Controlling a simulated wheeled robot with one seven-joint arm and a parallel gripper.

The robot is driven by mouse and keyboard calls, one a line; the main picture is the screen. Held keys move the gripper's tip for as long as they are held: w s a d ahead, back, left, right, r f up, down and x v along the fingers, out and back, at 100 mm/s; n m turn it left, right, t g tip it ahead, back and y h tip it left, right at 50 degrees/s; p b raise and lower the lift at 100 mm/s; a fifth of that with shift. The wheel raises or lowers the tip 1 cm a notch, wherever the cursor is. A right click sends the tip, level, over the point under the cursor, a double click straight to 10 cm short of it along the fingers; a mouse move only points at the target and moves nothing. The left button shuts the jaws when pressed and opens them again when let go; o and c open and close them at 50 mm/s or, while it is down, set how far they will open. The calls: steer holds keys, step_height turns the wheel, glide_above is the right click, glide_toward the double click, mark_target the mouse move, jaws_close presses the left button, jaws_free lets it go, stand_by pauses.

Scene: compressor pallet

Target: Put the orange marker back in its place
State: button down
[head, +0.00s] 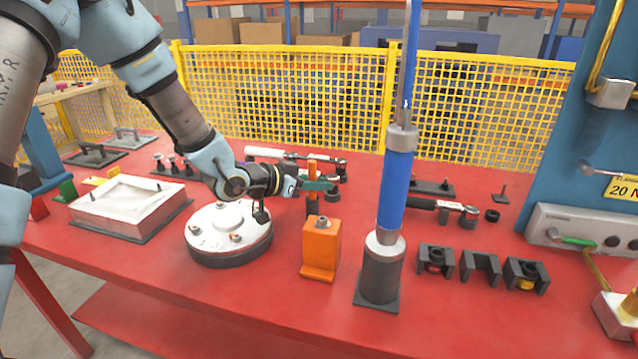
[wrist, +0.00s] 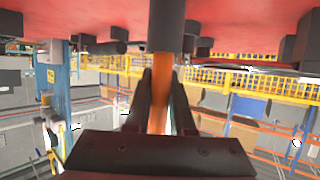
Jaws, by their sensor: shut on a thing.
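The orange marker (head: 312,168) is upright behind the orange block in the head view. My gripper (head: 312,184) is shut on it, with the jaws around its orange shaft. In the wrist view, which is upside down, the orange shaft (wrist: 160,95) runs between the two dark fingers. A thick dark section continues from the shaft toward the red table. I cannot tell whether that section is a cap or a holder, or whether it touches the table.
A tall blue tool on a grey stand (head: 381,270) rises right of the block. Three black cradles (head: 480,266) stand further right; the middle one looks empty. A round white flange (head: 228,228) lies left, beneath my arm. Torque wrenches (head: 435,205) lie behind. The front red tabletop (head: 240,300) is clear.

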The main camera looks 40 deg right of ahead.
steer(key=shift+f+b, duration=0.35)
steer(key=shift+f, duration=0.15)
steer(key=c, duration=0.7)
jaws_free()
steer(key=shift+a, duration=0.1)
steer(key=b+v, duration=0.1)
steer(key=v, duration=0.9)
steer(key=shift+a+r, duration=0.15)
steer(key=shift+a, duration=0.15)
